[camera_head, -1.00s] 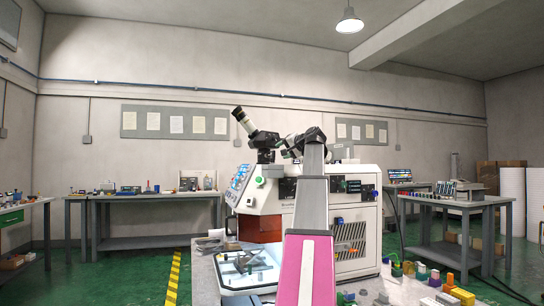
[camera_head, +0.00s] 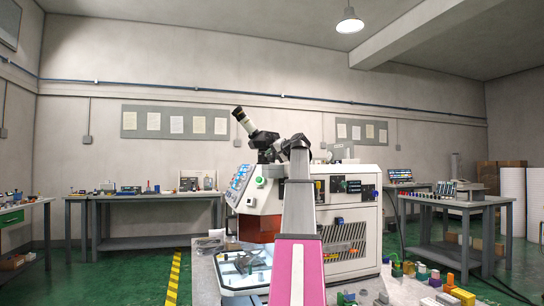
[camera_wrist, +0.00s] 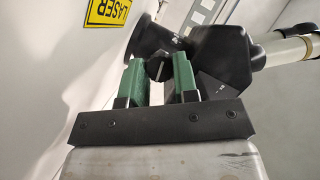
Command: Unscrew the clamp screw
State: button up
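My gripper (camera_wrist: 158,72) points up in the wrist view, its two green fingers standing apart. A small dark round knob, seemingly the clamp screw (camera_wrist: 158,69), shows in the gap between the upper finger parts. It nearly fills the gap; I cannot tell if the fingers touch it. It sits by a dark round part and the black microscope-like head (camera_wrist: 222,50) beside it. In the head view my arm reaches up to the machine (camera_head: 350,190), just right of the black and white eyepiece tube (camera_head: 243,121). My gripper is hidden there behind my arm.
A yellow LASER sign (camera_wrist: 107,12) is on the pale wall left of the fingers. The bench in front of the machine carries a glass-topped tray (camera_head: 240,270) and several small coloured blocks (camera_head: 428,277) at the right. Other workbenches stand farther off.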

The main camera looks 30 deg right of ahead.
jog(key=shift+c, duration=0.9)
jog(key=shift+a+r+n+g+h, duration=0.1)
jog(key=shift+n+g+h, duration=0.5)
jog(key=shift+n, duration=0.6)
jog(key=o, duration=0.9)
jog(key=shift+o, duration=0.2)
jog(key=shift+s, duration=0.1)
jog(key=v, duration=1)
jog(key=shift+s+r, duration=0.15)
jog(key=shift+s, duration=0.1)
jog(key=shift+c, duration=0.4)
